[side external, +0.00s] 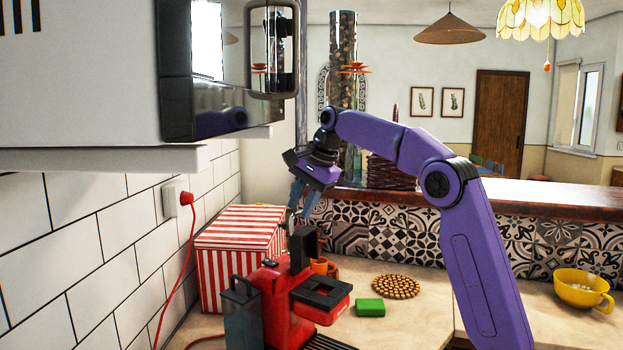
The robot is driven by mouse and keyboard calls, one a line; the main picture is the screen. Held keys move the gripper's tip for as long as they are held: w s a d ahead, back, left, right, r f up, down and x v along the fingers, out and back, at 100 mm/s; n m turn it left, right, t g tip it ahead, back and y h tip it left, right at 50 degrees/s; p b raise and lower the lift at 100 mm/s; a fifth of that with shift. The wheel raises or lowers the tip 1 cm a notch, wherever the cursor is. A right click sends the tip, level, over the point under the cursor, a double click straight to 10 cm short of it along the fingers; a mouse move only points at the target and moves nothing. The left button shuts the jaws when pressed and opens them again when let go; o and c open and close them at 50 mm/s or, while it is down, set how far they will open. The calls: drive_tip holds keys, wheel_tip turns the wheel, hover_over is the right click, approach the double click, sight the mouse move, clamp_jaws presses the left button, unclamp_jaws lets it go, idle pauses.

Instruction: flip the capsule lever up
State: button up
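A red coffee machine (285,305) with black parts stands on the counter at the lower middle of the side external view. A black upright piece (304,246), which looks like the capsule lever, rises from its top. My gripper (299,213) points downward just above this piece. Its two bluish fingers show a gap between them, and I see nothing held in it. I cannot tell whether a fingertip touches the black piece.
A red-and-white striped box (238,255) stands behind the machine, against the tiled wall. A green sponge (370,307), a round woven trivet (395,286) and orange cups (322,267) lie to the right. A cabinet (80,80) overhangs upper left.

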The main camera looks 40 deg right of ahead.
drive_tip(key=a+v, duration=0.1)
drive_tip(key=v, duration=0.7)
drive_tip(key=shift+d+r, duration=0.35)
drive_tip(key=shift+d, duration=0.15)
drive_tip(key=shift+s, duration=0.15)
drive_tip(key=s+a+f+n+g, duration=0.3)
drive_tip(key=s+a+f+n, duration=0.9)
drive_tip(key=s+n, duration=0.1)
drive_tip(key=s+d+f+n, duration=0.2)
drive_tip(key=s+f+n, duration=0.2)
drive_tip(key=s, duration=0.5)
drive_tip(key=s+d+f+n+g, duration=0.1)
drive_tip(key=s+d+f+n, duration=0.2)
drive_tip(key=s+f+n, duration=0.2)
drive_tip(key=s+d+f+n+h, duration=0.1)
drive_tip(key=s+d+f+n, duration=0.2)
drive_tip(key=s, duration=1)
wheel_tip(320, 180, down, 5)
drive_tip(key=shift+n, duration=1.2)
